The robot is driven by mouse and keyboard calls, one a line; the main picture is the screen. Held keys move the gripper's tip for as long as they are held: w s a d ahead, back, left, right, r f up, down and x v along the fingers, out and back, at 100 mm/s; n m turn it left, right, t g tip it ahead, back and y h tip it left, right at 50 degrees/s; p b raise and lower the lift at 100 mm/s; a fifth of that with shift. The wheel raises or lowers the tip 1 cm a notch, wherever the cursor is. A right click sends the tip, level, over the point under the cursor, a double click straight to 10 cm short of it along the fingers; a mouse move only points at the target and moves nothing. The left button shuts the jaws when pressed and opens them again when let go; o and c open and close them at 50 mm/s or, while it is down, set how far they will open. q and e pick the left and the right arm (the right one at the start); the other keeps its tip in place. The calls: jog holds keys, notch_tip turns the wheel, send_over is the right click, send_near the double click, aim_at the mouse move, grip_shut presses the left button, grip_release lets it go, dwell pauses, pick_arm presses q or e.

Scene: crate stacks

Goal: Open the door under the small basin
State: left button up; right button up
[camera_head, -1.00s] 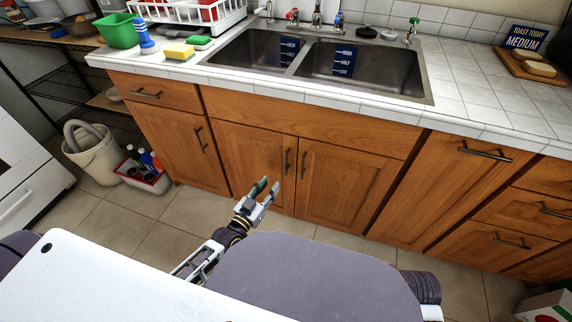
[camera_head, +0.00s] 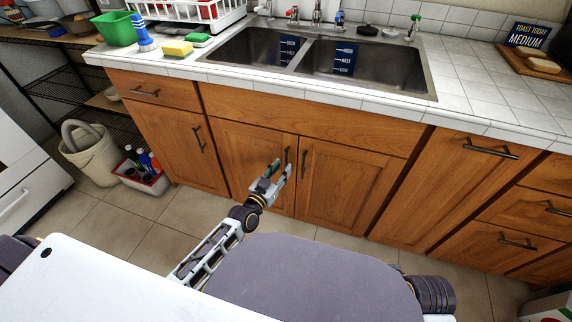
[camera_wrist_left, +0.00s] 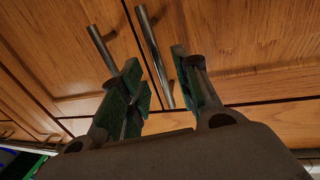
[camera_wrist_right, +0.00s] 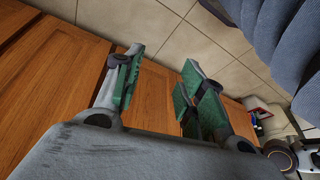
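The sink has a smaller left basin (camera_head: 248,46) and a larger right basin (camera_head: 385,72). Under the small basin is a closed wooden door (camera_head: 238,150) with an upright bar handle (camera_head: 287,158) near its right edge. My left gripper (camera_head: 277,172) is open at this handle. In the left wrist view, upside down, the handle (camera_wrist_left: 153,50) shows between the spread green-padded fingers (camera_wrist_left: 165,90); whether they touch it I cannot tell. My right gripper (camera_wrist_right: 155,85) is open and empty in its wrist view, with wood fronts and floor beyond.
The neighbouring right door (camera_head: 345,185) is closed, and its handle (camera_head: 304,163) stands close beside. A bucket (camera_head: 90,152) and a bottle caddy (camera_head: 142,178) stand on the floor at the left. Tiled floor (camera_head: 180,215) before the doors is clear.

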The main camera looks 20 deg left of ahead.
aim_at(286, 163)
pick_arm(q)
jog(key=shift+b+x, duration=0.5)
jog(key=shift+x, duration=1.5)
pick_arm(e)
jog(key=shift+s+a+x, duration=0.1)
jog(key=shift+a+x, duration=0.05)
jog(key=shift+x, duration=0.65)
jog(key=shift+s+a+x, duration=0.1)
jog(key=shift+s+x, duration=0.05)
jog(key=shift+x, duration=0.7)
jog(key=shift+f+y, duration=0.1)
jog(key=shift+y, duration=0.2)
pick_arm(q)
grip_shut()
pick_arm(e)
jog(key=shift+d, duration=0.2)
jog(key=shift+s, duration=0.1)
